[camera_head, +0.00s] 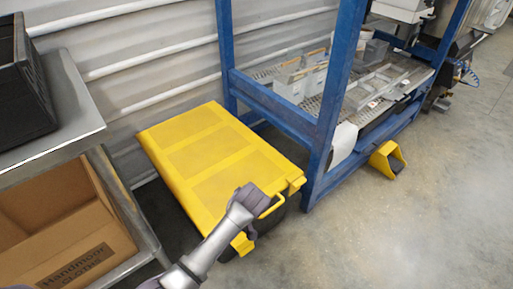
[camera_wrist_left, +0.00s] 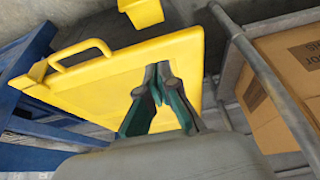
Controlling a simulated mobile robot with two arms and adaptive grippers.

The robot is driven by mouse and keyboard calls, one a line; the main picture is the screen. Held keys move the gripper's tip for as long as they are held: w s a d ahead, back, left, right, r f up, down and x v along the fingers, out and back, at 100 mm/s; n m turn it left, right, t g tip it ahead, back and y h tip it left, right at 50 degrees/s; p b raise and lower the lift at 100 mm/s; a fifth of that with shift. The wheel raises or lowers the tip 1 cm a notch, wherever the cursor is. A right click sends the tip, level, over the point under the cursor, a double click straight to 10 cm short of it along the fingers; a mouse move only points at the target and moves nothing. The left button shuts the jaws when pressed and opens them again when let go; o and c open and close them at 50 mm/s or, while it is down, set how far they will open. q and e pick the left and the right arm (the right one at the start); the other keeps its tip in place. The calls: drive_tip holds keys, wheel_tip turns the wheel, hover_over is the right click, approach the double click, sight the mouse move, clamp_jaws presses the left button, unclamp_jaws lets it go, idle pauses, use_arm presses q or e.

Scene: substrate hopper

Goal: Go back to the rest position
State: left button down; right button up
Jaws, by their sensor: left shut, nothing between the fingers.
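My left gripper (camera_head: 245,198) is at the near end of a yellow lid (camera_head: 215,160), close to its yellow handle (camera_head: 271,206) in the head view. In the left wrist view my left gripper (camera_wrist_left: 157,84) has its fingertips together with nothing between them, in front of the yellow lid (camera_wrist_left: 120,75). The handle (camera_wrist_left: 80,52) shows there to the left of the fingers, apart from them. The lid lies closed over a dark bin. My right gripper is in neither view.
A blue frame (camera_head: 323,110) with a mesh shelf and grey bins (camera_head: 291,85) stands right of the lid. A metal cart (camera_head: 75,93) with a black crate (camera_head: 30,95) and a cardboard box (camera_head: 65,235) is at left. The floor (camera_head: 400,225) at right is clear, except for a yellow pedal (camera_head: 386,160).

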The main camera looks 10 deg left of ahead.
use_arm(q)
drive_tip(key=s+a+f+m+h, duration=0.2)
drive_tip(key=s+f+m, duration=0.4)
drive_tip(key=s+f, duration=0.6)
drive_tip(key=s+a+f+m+h, duration=0.2)
drive_tip(key=s+f+m, duration=0.55)
drive_tip(key=s, duration=0.85)
drive_tip(key=s+a+g+p, duration=0.1)
drive_tip(key=s+a+p, duration=0.1)
drive_tip(key=s+p, duration=1.3)
drive_tip(key=shift+s+a+r+n+g, duration=0.15)
drive_tip(key=shift+a+r+n+g, duration=0.15)
drive_tip(key=shift+r+n+g, duration=0.1)
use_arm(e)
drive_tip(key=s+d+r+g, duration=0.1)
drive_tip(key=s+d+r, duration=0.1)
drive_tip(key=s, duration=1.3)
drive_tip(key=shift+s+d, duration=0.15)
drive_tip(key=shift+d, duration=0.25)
